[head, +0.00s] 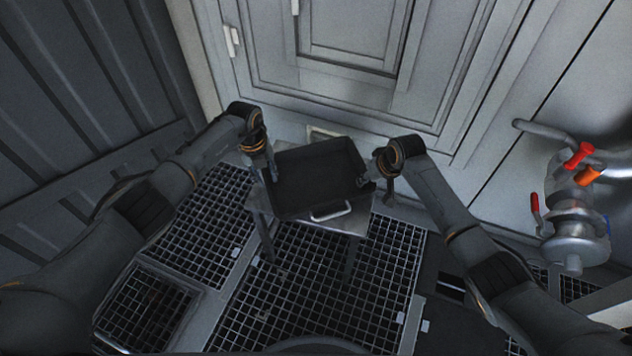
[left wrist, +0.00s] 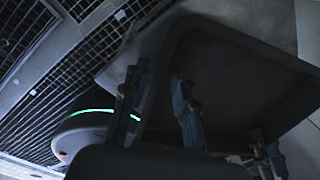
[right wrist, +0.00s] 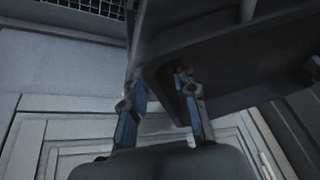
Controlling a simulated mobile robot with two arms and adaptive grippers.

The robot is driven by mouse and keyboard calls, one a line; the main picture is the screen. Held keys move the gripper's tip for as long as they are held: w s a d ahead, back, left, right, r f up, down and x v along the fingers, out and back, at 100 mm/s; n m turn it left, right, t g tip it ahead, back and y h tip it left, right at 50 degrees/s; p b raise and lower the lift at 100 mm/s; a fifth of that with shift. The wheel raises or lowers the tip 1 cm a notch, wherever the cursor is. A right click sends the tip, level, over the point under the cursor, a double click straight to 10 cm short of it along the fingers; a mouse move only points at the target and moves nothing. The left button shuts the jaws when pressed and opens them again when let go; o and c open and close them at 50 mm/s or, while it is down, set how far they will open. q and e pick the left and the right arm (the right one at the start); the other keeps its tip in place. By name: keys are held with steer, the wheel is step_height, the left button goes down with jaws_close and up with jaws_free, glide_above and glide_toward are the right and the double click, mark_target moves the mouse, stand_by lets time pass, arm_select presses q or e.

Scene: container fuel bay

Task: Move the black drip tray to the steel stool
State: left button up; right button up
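The black drip tray (head: 318,178) sits on the steel stool (head: 347,223), or just above it; I cannot tell whether it touches. The stool top shows past the tray's near and side edges. My left gripper (head: 271,168) is at the tray's left side. In the left wrist view its fingers (left wrist: 160,92) stand apart, one on each side of the tray wall (left wrist: 166,70). My right gripper (head: 377,184) is at the tray's right side. In the right wrist view its fingers (right wrist: 160,92) also stand apart around the tray wall.
A panelled grey door (head: 350,50) and wall stand close behind the stool. A pipe valve with red and orange handles (head: 578,165) is at the right. Floor grating (head: 290,300) lies in front. A dark corrugated wall (head: 85,80) rises on the left.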

arm_select(q)
step_height(320, 180, up, 12)
steer(key=a, duration=0.1)
steer(key=shift+s, duration=0.15)
arm_select(e)
steer(key=v, duration=1.2)
steer(key=shift+w, duration=0.1)
